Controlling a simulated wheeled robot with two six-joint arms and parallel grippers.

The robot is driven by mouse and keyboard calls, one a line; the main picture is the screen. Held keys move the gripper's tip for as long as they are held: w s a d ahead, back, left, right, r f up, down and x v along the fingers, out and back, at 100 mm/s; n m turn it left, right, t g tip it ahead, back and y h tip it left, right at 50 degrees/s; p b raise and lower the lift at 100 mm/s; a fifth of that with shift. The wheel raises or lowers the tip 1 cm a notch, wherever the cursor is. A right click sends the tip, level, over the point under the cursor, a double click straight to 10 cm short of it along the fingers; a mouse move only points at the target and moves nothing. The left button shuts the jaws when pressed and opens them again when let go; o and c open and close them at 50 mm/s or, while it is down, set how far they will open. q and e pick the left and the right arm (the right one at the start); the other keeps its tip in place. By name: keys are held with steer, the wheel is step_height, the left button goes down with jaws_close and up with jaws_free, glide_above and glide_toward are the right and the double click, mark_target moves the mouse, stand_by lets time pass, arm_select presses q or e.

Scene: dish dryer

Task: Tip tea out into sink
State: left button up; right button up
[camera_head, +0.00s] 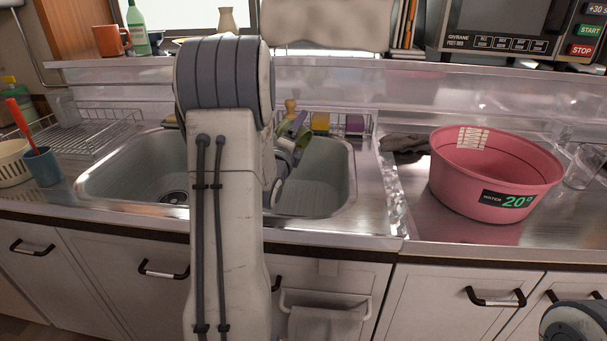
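The double-basin steel sink (130,172) is set into the counter, left of centre. A large arm link of mine stands in front of it and hides its middle. Part of my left gripper (289,150) shows over the right basin, just right of that link. A green and purple thing (301,127) shows beside it; I cannot tell whether this is a cup or whether the gripper holds it. The fingertips are hidden. No tea is visible. Only a grey piece of my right arm shows at the bottom right; its gripper is out of view.
A pink tub (490,185) labelled water 20° stands on the right counter, with a dark cloth (405,143) and a clear glass (584,166) near it. A blue cup (42,167) and a wire rack (95,135) are at left. A shelf (400,68) runs behind.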

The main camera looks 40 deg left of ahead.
mark_target(303, 126)
arm_select(q)
steer(key=shift+d+r+m+b, duration=0.2)
steer(key=shift+r+m+b, duration=0.35)
steer(key=shift+m+b, duration=0.1)
steer(key=shift+d+t+b, duration=0.1)
steer(key=shift+t+b, duration=0.2)
steer(key=shift+b, duration=0.1)
steer(key=shift+d+m+b, duration=0.1)
steer(key=shift+m+b, duration=0.25)
steer(key=shift+b, duration=0.2)
steer(key=shift+b, duration=0.35)
steer(key=shift+d+r+m+b, duration=0.1)
steer(key=shift+d+m+b, duration=0.1)
steer(key=shift+m+b, duration=0.35)
steer(key=shift+d+r+m+t+h+b, duration=0.2)
steer(key=shift+r+m+t+b, duration=0.1)
steer(key=shift+r+m+b, duration=0.3)
steer(key=shift+d+r+m+t+h+b, duration=0.25)
steer(key=shift+m+b, duration=0.2)
steer(key=shift+b, duration=0.35)
steer(key=shift+b, duration=0.35)
steer(key=shift+d+m+t+b, duration=0.2)
steer(key=shift+m+t+b, duration=0.15)
steer(key=shift+m+b, duration=0.4)
